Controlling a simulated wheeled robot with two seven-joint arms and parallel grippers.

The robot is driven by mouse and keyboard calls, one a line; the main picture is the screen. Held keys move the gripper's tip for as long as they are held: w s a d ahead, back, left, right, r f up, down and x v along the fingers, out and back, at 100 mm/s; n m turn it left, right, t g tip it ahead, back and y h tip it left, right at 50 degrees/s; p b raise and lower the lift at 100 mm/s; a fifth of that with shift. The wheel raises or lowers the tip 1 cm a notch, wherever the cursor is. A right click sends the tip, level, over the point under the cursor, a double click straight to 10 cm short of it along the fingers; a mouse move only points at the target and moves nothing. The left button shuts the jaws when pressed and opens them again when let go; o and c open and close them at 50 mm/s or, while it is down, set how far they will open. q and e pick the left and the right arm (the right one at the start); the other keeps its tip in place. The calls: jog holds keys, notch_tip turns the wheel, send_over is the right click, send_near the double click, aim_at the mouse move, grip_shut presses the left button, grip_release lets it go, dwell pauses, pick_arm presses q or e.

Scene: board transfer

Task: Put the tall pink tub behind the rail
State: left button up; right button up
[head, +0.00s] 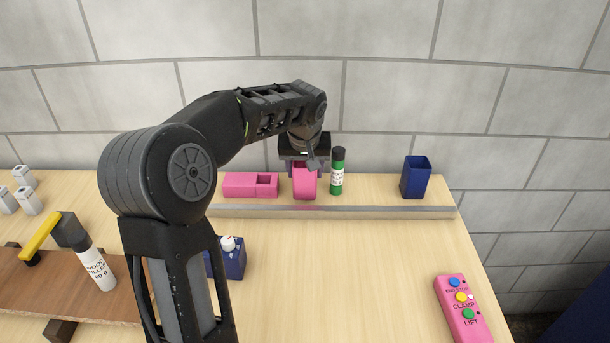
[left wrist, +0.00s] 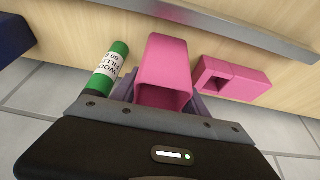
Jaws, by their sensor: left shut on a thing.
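The tall pink tub (head: 305,184) is behind the grey metal rail (head: 400,211), between a low pink box and a green bottle. In the left wrist view the tub (left wrist: 165,62) shows its open top toward the camera. My left gripper (head: 306,160) is above the tub and shut on its upper part; its fingers (left wrist: 165,102) lie on either side of it. The tub looks upright; I cannot tell whether its base touches the table. My right gripper is not in view.
Behind the rail also stand a low pink box (head: 250,185), a green bottle (head: 337,172) and a blue tub (head: 416,177). In front are a blue container (head: 231,258), a brown board (head: 70,290) and a pink button box (head: 462,310). The front middle of the table is clear.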

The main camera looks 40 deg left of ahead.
pick_arm(q)
jog(key=shift+f, duration=1)
jog(key=shift+f, duration=0.2)
jog(key=o, duration=1.3)
jog(key=shift+o, duration=0.2)
jog(key=shift+r, duration=0.1)
jog(key=shift+r, duration=0.2)
jog(key=v, duration=1.2)
jog(key=shift+f, duration=0.1)
